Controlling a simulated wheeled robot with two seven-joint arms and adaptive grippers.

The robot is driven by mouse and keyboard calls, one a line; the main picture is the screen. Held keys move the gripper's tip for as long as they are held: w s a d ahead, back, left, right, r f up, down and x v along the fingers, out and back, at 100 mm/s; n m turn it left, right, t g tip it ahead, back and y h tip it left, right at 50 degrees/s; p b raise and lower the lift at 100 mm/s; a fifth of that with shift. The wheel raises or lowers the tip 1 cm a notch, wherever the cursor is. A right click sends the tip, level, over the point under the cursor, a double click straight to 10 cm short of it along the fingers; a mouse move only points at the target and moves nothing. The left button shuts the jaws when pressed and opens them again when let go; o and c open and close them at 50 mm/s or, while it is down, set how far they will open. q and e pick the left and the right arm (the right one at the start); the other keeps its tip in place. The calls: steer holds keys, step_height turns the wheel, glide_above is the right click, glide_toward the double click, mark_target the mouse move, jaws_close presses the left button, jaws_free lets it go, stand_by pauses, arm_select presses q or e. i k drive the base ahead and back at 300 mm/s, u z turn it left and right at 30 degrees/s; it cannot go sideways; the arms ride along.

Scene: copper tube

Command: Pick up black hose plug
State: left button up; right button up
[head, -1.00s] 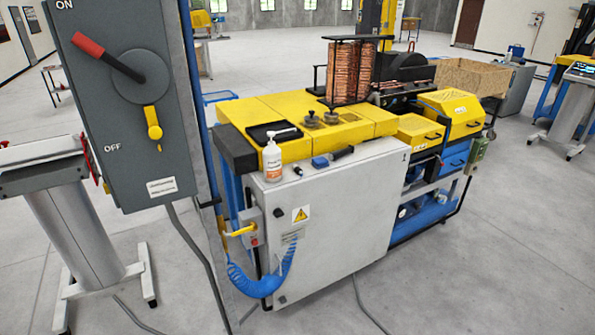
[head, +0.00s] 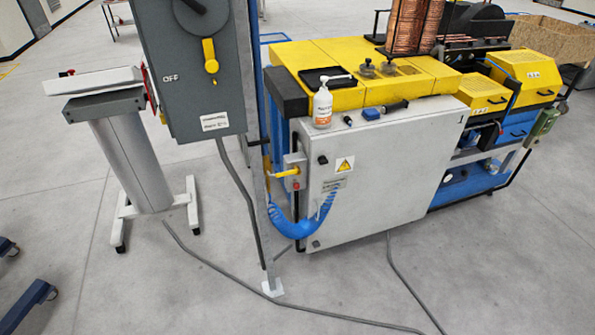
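No gripper of mine is in the head view. I cannot surely pick out the black hose plug. A small dark piece (head: 348,121) lies on top of the white cabinet (head: 395,175), between a white pump bottle (head: 322,106) and a blue tool with a black handle (head: 372,113). It is too small to tell whether it is the plug. A coiled blue hose (head: 316,212) hangs at the cabinet's left side, below a yellow-handled valve (head: 289,172). The hose's end fitting is not clear.
A grey switch box (head: 190,90) on a metal post stands left of the machine. A grey pedestal (head: 130,160) stands farther left. Dark cables (head: 215,268) run across the floor. The floor in front of the cabinet is otherwise open.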

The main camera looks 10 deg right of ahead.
mark_target(347, 119)
steer(key=z, duration=0.4)
steer(key=i, duration=1.8)
steer(key=u, duration=0.05)
